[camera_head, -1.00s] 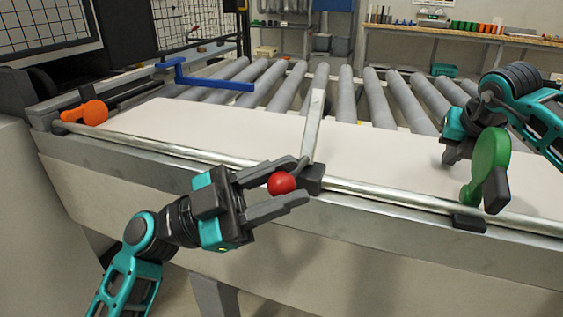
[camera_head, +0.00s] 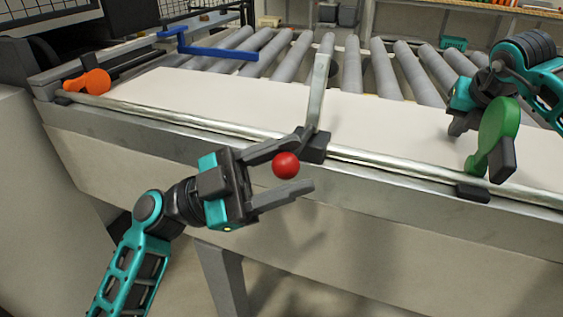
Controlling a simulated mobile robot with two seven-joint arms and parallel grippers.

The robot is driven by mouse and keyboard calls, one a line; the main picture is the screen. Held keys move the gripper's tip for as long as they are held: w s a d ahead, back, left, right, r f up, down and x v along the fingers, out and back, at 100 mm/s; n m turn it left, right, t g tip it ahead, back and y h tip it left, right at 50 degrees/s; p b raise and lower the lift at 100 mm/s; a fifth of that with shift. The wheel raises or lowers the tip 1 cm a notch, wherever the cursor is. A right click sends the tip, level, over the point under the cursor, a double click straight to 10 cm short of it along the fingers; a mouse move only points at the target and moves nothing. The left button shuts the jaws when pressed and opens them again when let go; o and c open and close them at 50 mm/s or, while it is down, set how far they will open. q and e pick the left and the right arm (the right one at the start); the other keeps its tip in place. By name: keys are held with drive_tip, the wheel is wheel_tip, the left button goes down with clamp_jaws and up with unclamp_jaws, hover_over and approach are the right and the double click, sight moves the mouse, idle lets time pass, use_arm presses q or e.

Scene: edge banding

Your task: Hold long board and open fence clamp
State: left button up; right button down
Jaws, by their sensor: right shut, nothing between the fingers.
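The long white board (camera_head: 230,105) lies across the rollers behind a metal rail. The fence clamp has a red ball knob (camera_head: 286,165), a dark block (camera_head: 314,146) on the rail, and a metal arm (camera_head: 318,90) reaching over the board. My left gripper (camera_head: 305,163) is open, its fingers above and below the red knob, with a clear gap below the knob. My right gripper (camera_head: 457,128) is shut and empty at the board's right part, fingertips close to its surface; I cannot tell whether they touch. A green handle (camera_head: 497,130) partly hides it.
An orange handle (camera_head: 97,80) sits at the board's left end. A blue bar (camera_head: 215,50) stands over the grey rollers (camera_head: 350,65) at the back left. The metal rail (camera_head: 190,122) runs along the front edge. The floor in front is free.

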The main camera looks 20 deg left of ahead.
use_arm(q)
drive_tip(key=shift+o, duration=0.6)
drive_tip(key=shift+w+f, duration=0.1)
drive_tip(key=shift+w, duration=0.05)
use_arm(e)
drive_tip(key=shift+s+f, duration=0.15)
drive_tip(key=shift+f, duration=0.45)
use_arm(q)
drive_tip(key=v, duration=1.2)
use_arm(e)
drive_tip(key=shift+r, duration=0.15)
drive_tip(key=shift+r+p, duration=0.6)
use_arm(q)
drive_tip(key=shift+r+p, duration=2.05)
drive_tip(key=shift+r, duration=0.5)
use_arm(e)
wheel_tip(320, 180, up, 7)
drive_tip(key=shift+w, duration=0.2)
use_arm(q)
drive_tip(key=shift+r, duration=0.1)
use_arm(e)
drive_tip(key=shift+r, duration=0.15)
